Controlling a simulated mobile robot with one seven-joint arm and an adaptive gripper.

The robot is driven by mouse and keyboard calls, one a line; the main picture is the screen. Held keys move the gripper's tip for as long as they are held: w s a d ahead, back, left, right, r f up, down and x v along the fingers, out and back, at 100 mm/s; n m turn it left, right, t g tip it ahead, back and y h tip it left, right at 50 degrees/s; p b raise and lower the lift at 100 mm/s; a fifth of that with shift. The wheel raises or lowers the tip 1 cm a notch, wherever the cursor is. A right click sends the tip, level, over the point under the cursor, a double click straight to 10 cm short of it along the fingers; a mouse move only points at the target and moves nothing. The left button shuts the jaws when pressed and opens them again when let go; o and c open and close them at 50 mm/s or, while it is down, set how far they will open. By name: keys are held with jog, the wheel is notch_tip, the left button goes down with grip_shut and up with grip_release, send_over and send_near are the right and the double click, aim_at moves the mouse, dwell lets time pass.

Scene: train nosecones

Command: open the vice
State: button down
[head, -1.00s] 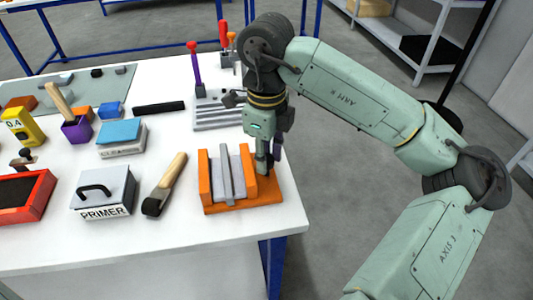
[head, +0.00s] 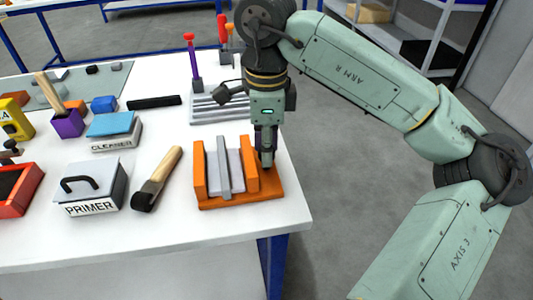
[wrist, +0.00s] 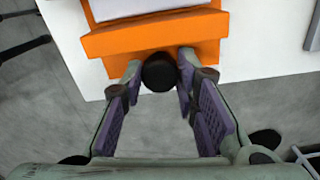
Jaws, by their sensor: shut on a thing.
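The orange vice (head: 199,172) sits near the right edge of the white table, with a light grey block (head: 213,172) and a grey upright bar (head: 224,168) between its orange jaws. My gripper (head: 266,162) points down at the vice's right end, beside the right jaw. In the wrist view, a round black knob (wrist: 160,74) stands out from the orange vice body (wrist: 150,37). My gripper's fingertips (wrist: 160,70) are closed on both sides of the knob.
A brush (head: 158,180) with a wooden handle and a PRIMER box (head: 105,190) lie left of the vice. A grey slotted block (head: 222,108) stands behind it. The table's right edge is close, with open floor beyond.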

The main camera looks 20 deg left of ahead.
jog(key=shift+n+b, duration=0.7)
jog(key=shift+n, duration=0.9)
jog(key=c, duration=1.5)
grip_release()
jog(key=shift+c, duration=0.2)
